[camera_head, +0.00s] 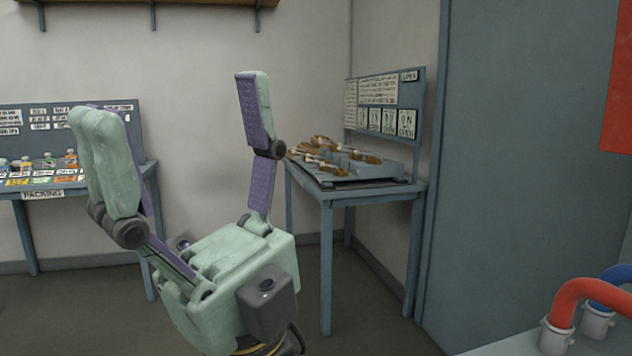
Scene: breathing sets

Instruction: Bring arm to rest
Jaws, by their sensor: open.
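My gripper (190,140) fills the left middle of the head view. Its pale green body is low in the picture, and its two fingers with purple pads point up and stand wide apart. It is open, with nothing between the fingers. It is in the air, with the floor behind its body and the wall behind its fingers. The rest of my arm runs out of the picture at the bottom.
A blue-grey table (327,196) with a rack of brown-handled items (340,158) stands behind, right of my gripper. A packing table (42,191) with small bottles is at left. A blue-grey panel (530,170) fills the right. Red (580,295) and blue (612,290) hoses are lower right.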

